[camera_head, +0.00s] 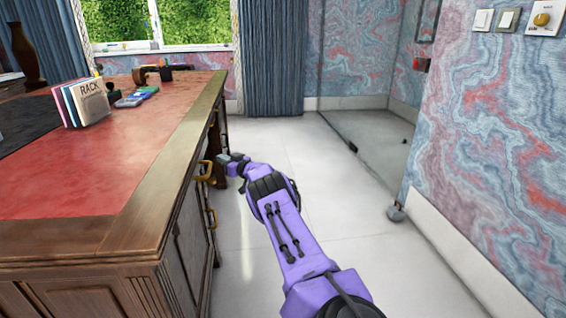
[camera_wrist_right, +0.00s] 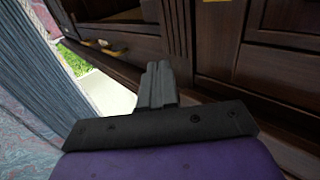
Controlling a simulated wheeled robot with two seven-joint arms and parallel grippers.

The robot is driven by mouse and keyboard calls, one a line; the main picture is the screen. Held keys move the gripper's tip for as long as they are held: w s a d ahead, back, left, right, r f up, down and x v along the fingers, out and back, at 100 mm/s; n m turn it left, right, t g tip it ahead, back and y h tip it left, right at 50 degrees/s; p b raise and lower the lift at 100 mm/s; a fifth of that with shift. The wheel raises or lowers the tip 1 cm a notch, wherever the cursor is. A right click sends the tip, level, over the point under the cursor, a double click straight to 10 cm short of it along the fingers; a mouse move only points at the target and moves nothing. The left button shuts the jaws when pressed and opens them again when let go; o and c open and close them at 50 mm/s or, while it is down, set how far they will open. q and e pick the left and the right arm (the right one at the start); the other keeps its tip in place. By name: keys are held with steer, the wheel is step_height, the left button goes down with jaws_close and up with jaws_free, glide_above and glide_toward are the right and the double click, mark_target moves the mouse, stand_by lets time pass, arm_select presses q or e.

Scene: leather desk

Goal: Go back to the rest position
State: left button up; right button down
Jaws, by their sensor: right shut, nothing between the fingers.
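My right gripper (camera_head: 228,160) is at the end of my purple arm, close to the right side of the desk (camera_head: 150,190), near its brass handles (camera_head: 205,171). In the right wrist view the fingers of my right gripper (camera_wrist_right: 158,84) are together with nothing between them. They point toward the dark wood front of the desk (camera_wrist_right: 215,45). Whether the fingertips touch the wood I cannot tell. My left gripper is not in either view.
Books (camera_head: 85,101) and small items stand on the desk's red leather top. Open pale floor (camera_head: 290,150) lies right of the desk. A marbled wall (camera_head: 500,140) bounds the right side. A blue curtain (camera_head: 270,60) hangs at the back.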

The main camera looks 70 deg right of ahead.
steer(key=s+d+p, duration=0.1)
steer(key=s+d, duration=0.5)
steer(key=s, duration=0.4)
steer(key=shift+s, duration=0.15)
